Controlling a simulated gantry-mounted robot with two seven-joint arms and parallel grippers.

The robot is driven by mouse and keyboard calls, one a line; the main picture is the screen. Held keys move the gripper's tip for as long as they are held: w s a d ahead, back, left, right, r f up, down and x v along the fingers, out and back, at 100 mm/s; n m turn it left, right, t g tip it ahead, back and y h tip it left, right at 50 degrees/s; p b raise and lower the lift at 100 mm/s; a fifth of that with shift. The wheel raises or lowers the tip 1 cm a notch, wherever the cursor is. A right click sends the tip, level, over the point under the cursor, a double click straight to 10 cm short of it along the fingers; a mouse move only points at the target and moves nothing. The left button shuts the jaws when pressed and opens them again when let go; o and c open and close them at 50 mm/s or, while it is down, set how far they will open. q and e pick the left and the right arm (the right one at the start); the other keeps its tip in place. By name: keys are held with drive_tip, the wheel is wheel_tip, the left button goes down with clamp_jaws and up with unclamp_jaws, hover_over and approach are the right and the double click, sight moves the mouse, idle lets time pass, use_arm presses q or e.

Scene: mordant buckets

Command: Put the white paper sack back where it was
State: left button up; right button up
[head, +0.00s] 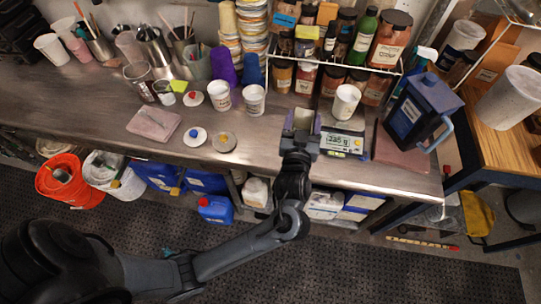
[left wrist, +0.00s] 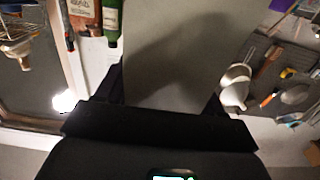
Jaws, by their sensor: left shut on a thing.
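My left gripper (head: 301,128) is over the front part of the steel bench, just left of the digital scale (head: 342,141). It is shut on a pale thing that looks like the white paper sack (left wrist: 178,62). In the left wrist view the sack's plain pale face fills the space between the two dark fingers. In the head view only a small part of it shows between the jaws, and the rest is hidden. I cannot tell whether it touches the bench. My right gripper is not in view.
A white tub (head: 346,103) stands on the scale. A wire rack of jars (head: 331,79) is behind. A dark blue jug (head: 420,113) is at the right.

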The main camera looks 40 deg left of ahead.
use_arm(q)
drive_tip(key=shift+w+f, duration=0.15)
drive_tip(key=shift+a+f, duration=0.15)
drive_tip(key=shift+a, duration=0.15)
drive_tip(key=a+f+b, duration=0.1)
drive_tip(key=a+f, duration=0.9)
drive_tip(key=a, duration=0.1)
drive_tip(key=shift+f, duration=0.35)
drive_tip(key=o, duration=1.6)
drive_tip(key=shift+o, duration=0.2)
